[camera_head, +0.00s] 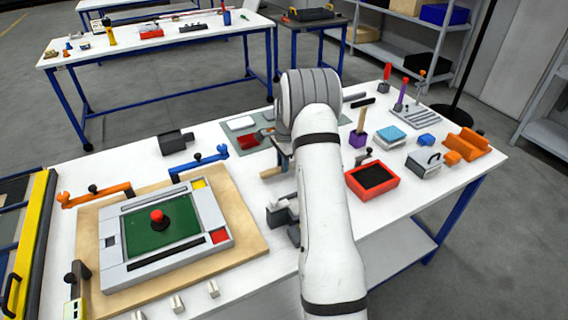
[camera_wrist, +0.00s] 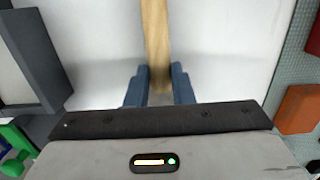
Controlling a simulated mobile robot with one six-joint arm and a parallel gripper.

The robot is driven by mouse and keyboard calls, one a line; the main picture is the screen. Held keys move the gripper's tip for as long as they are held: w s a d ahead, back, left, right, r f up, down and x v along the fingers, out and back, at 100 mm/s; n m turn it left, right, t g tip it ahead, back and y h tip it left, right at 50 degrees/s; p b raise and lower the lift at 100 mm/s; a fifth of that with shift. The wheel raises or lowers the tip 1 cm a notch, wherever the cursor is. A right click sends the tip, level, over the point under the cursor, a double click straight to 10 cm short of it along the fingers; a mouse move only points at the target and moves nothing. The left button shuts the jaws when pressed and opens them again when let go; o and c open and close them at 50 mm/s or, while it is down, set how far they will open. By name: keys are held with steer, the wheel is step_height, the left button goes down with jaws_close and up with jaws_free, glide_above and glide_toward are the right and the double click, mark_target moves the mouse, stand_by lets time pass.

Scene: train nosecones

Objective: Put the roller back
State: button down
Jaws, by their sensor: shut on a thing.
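My gripper (camera_wrist: 159,72) has its two blue fingers closed on a wooden handle (camera_wrist: 155,32) in the wrist view. The handle runs away from the fingers to the top edge, over a white surface. Its far end is out of view, so I cannot tell whether a roller head is on it. In the head view my arm hides most of the gripper; a short piece of wood (camera_head: 271,172) shows at the left of the arm, low over the white table (camera_head: 110,165). No roller head can be made out for sure.
A green panel in a grey frame (camera_head: 165,270) lies on a wooden board at left. Right of my arm are a red tray (camera_head: 392,186) with a black inside, a purple holder (camera_head: 358,139) with an upright wooden-handled tool, blue cloths (camera_head: 391,134) and orange blocks (camera_head: 465,146).

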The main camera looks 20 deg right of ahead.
steer(key=shift+f, duration=0.4)
steer(key=shift+f, duration=0.25)
steer(key=c, duration=1.3)
jaws_free()
steer(key=shift+r, duration=0.1)
steer(key=shift+o, duration=0.2)
